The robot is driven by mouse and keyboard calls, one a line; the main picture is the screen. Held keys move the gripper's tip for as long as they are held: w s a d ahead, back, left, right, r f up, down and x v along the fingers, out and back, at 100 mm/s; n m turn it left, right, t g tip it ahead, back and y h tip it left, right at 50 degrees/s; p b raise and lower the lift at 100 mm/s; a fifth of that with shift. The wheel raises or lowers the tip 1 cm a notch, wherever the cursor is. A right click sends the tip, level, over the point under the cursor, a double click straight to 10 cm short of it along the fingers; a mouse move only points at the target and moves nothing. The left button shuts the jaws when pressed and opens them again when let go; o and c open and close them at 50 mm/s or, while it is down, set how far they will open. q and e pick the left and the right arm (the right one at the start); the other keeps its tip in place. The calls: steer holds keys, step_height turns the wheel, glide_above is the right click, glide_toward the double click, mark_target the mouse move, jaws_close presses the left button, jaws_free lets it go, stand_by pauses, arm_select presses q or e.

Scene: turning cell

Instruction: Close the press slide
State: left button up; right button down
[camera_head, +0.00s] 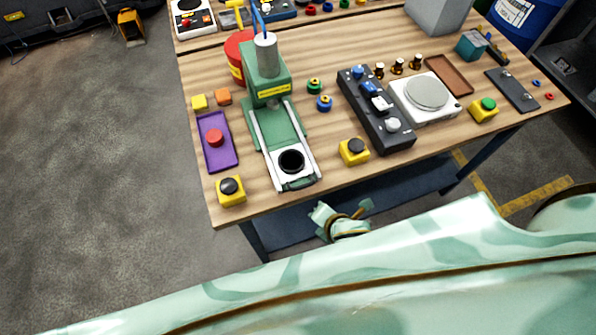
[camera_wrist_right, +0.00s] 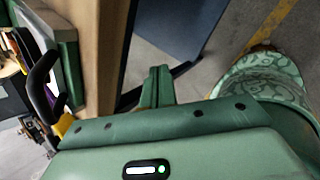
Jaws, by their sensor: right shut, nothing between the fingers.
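The green press (camera_head: 265,85) stands on the left part of the wooden table. Its slide (camera_head: 291,168), a pale plate with a round black recess, is out at the front end of the rails, near the table's front edge. In the right wrist view a dark curved handle (camera_wrist_right: 42,85) shows at the left, by the green end of the press. My right gripper (camera_wrist_right: 158,86) is shut and empty, off the table's front edge and apart from the handle. Part of my right arm (camera_head: 343,225) shows below the edge in the head view. My left gripper is not in view.
Yellow button boxes stand left (camera_head: 231,191) and right (camera_head: 354,151) of the slide. A black control box (camera_head: 376,112) and a scale (camera_head: 425,98) stand to the right. Floor is free before the table.

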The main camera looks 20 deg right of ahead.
mark_target(287, 152)
steer(key=a+r+n+t+p, duration=0.1)
steer(key=a+r+n+t, duration=0.25)
steer(key=r+n, duration=1)
steer(key=w+f, duration=0.1)
steer(key=w, duration=0.1)
steer(key=w+f+m+b, duration=0.1)
steer(key=w, duration=0.2)
steer(key=w+f+m+g+b, duration=0.1)
steer(key=w+f, duration=0.1)
steer(key=shift+w+a, duration=0.3)
steer(key=shift+w, duration=0.05)
steer(key=w, duration=0.2)
steer(key=w+p, duration=0.1)
steer(key=w, duration=0.3)
steer(key=shift+w+r+p, duration=0.3)
steer(key=shift+w+p, duration=0.05)
steer(key=shift+p, duration=0.05)
steer(key=w, duration=0.8)
steer(key=shift+w+a+f, duration=0.25)
steer(key=shift+w+f, duration=0.05)
steer(key=shift+w, duration=0.05)
